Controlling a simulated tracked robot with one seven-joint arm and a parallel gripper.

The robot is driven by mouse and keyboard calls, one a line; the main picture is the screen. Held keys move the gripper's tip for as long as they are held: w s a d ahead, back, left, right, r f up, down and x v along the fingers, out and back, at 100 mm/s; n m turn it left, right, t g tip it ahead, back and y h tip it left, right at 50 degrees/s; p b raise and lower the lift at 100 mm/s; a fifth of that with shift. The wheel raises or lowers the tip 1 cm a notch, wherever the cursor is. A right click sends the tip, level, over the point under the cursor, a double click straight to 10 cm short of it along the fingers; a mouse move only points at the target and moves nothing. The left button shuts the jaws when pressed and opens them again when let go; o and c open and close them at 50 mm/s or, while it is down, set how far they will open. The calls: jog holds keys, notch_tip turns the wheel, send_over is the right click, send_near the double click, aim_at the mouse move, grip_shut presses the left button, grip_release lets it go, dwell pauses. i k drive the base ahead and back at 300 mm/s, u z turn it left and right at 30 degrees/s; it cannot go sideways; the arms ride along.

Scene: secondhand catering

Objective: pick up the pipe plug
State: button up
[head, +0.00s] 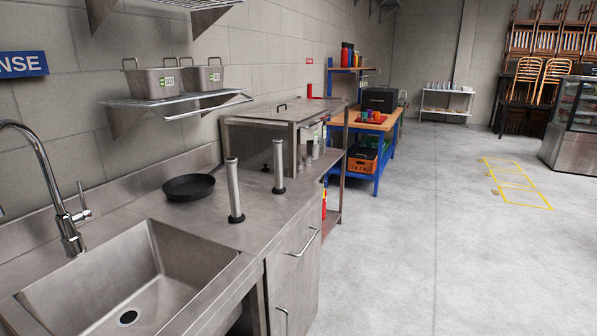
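Two steel tubes with black bases stand upright on the steel counter (215,235) to the right of the sink; they look like standpipe-type pipe plugs. The nearer pipe plug (234,188) stands in front of the frying pan, towards the counter's front edge. The farther pipe plug (279,165) stands beyond it, close to the boxy steel unit. I cannot tell which one the task names. The sink (120,275) is at the lower left, with an open dark drain hole (128,318). My gripper is not in view.
A black frying pan (188,187) lies behind the nearer tube. A tall tap (45,175) rises at the left. The floor (430,240) at right is clear.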

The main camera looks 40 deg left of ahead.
aim_at(279, 188)
jog(key=u, duration=0.3)
jog(key=i, duration=1.05)
jog(key=u, duration=1.15)
jog(key=i, duration=0.9)
jog(key=u, duration=0.6)
jog(key=k, duration=0.75)
jog(key=u, duration=0.2)
jog(key=i, duration=0.85)
jog(key=z, duration=0.1)
